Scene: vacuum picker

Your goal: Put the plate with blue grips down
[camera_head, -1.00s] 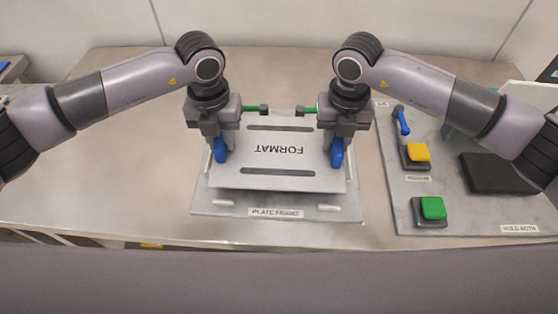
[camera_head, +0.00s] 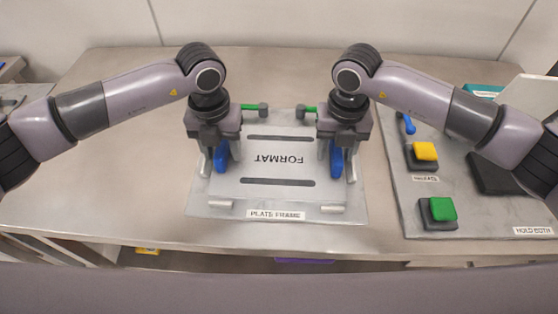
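The plate with blue grips is a light plate marked FORMAT (camera_head: 280,172), lying low and level over the plate frame (camera_head: 345,207), within its outline. Its left blue grip (camera_head: 222,156) sits between the fingers of my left gripper (camera_head: 219,160). Its right blue grip (camera_head: 337,161) sits between the fingers of my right gripper (camera_head: 338,161). On both grippers the fingers stand apart, on either side of the grip, and look open. The plate's far edge and side edges are partly hidden by my grippers.
Green-tipped clamps (camera_head: 253,107) stand at the frame's far side, close to my grippers. To the right, a panel holds a yellow button (camera_head: 425,152), a green button (camera_head: 441,209) and a blue lever (camera_head: 407,124). The table left of the frame is clear.

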